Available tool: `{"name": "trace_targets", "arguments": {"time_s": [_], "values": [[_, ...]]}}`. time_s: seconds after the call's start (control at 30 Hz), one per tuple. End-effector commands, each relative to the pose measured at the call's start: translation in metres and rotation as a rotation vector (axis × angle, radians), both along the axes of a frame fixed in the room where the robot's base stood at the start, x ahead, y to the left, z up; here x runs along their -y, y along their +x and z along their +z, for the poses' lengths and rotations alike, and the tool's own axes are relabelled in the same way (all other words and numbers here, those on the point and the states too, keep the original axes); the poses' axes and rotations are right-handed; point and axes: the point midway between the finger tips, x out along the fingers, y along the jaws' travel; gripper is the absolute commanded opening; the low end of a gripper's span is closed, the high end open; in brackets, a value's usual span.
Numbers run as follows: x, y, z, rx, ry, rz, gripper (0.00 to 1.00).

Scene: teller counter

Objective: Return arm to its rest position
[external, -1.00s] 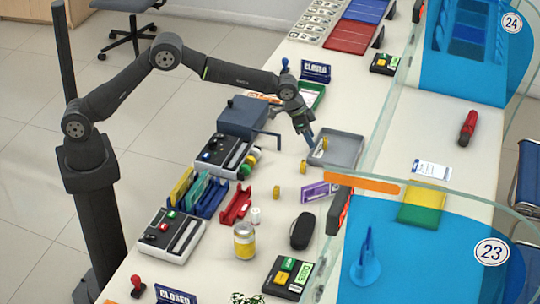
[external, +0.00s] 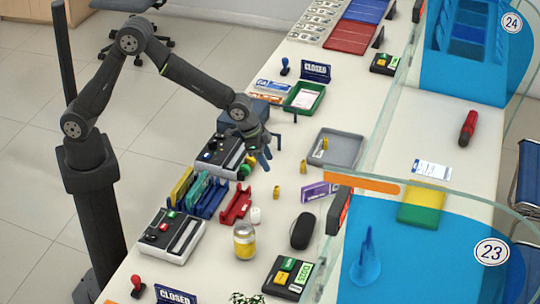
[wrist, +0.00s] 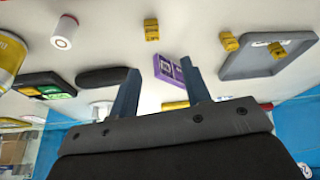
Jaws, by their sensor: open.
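My gripper (external: 264,155) hangs over the counter near the dark card terminal (external: 226,155), with its arm folded back toward my base on the left. In the wrist view my gripper's two blue-grey fingers (wrist: 160,92) stand apart with nothing between them. The grey tray (external: 337,148) lies to the right of the gripper with a yellow piece (external: 321,150) in it. The rest position itself is not marked in any view.
A blue box (external: 240,108) stands behind the gripper. A red holder (external: 236,203), a white roll (external: 255,215), a jar (external: 244,241) and a black case (external: 302,231) stand in front. A glass screen edge (external: 400,90) runs along the right.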

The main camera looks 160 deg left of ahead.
Motion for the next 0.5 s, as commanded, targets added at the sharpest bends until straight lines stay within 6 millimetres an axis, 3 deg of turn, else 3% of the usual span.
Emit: {"name": "trace_targets", "arguments": {"time_s": [0.2, 0.5], "values": [[0.036, 0.000, -0.002, 0.001, 0.000, -0.027, 0.43], [0.052, -0.001, -0.003, 0.001, 0.000, -0.039, 0.43]]}}
